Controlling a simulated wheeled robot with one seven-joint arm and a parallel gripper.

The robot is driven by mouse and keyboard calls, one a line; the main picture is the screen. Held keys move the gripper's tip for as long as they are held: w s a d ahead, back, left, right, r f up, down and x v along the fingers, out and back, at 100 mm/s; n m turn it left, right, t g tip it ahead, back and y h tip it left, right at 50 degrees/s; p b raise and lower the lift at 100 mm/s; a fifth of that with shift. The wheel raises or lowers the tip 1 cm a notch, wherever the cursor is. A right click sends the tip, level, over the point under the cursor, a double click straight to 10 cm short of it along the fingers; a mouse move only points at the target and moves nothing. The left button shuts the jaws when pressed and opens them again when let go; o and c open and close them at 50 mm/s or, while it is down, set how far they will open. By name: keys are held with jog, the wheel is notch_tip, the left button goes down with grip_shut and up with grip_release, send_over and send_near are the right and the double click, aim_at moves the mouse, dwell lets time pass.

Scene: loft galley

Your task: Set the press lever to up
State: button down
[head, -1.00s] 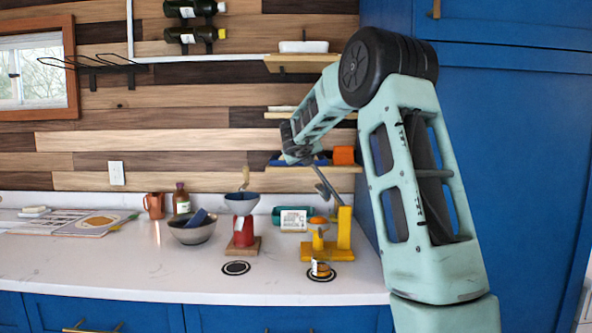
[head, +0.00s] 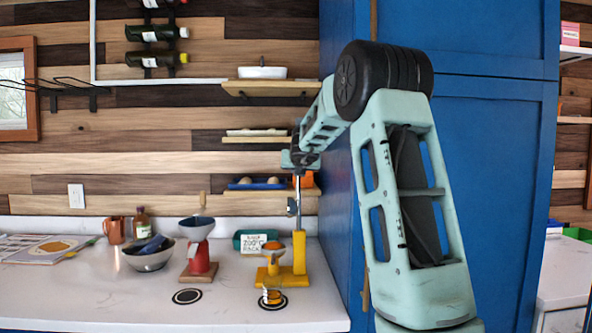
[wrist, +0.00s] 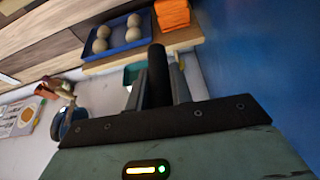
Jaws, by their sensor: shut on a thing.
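The yellow press (head: 299,254) stands on the counter, with an orange piece (head: 273,246) over its cup. Its metal lever (head: 298,207) points almost straight up from the post. My gripper (head: 297,172) is at the lever's top end, in front of the wooden wall. In the wrist view, a black lever grip (wrist: 157,76) sits between the fingers of my gripper (wrist: 160,88), which is shut on it. The lever's very tip is partly hidden by my gripper in the head view.
A shelf with a blue tray (head: 257,184) is close behind my gripper. A tall blue cabinet (head: 338,200) stands just right of the press. A small jar (head: 271,297), a red grinder (head: 199,258) and a bowl (head: 148,260) stand nearby. The counter front at left is clear.

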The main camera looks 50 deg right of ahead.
jog(key=shift+s+d+f, duration=0.15)
jog(key=shift+s+f, duration=0.05)
jog(key=c, duration=1.3)
grip_release()
jog(key=shift+o, duration=0.2)
jog(key=shift+r, duration=0.1)
jog(key=shift+s+a+r, duration=0.1)
jog(key=shift+a+r, duration=0.05)
jog(key=shift+a, duration=0.1)
jog(key=p+v, duration=0.3)
jog(key=v, duration=1.3)
jog(key=shift+s+a+r, duration=0.2)
jog(key=shift+s, duration=0.05)
